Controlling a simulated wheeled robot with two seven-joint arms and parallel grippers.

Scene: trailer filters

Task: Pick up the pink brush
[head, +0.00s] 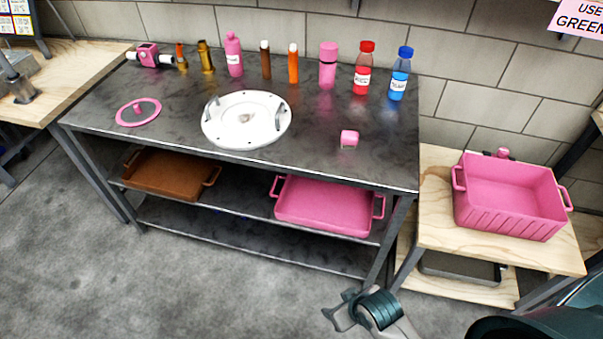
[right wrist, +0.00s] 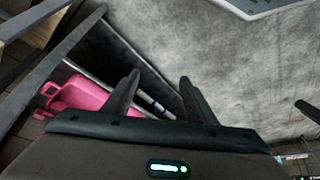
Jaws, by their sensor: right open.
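A small pink block with a paler lower edge (head: 349,138) lies on the dark table (head: 330,160), right of the white round plate. It may be the pink brush, but I cannot make out bristles. My right gripper (head: 337,305) is low in front of the table, well below and apart from the block. In the right wrist view its two fingers (right wrist: 158,80) are apart with nothing between them. The block does not show in that view. My left gripper is not in view.
The white plate (head: 225,130), a pink ring (head: 138,112) and several bottles along the back stand on the table. A pink tray (head: 325,208) and a brown tray (head: 165,173) sit on its shelf. A pink bin (head: 510,200) stands on the wooden table at right.

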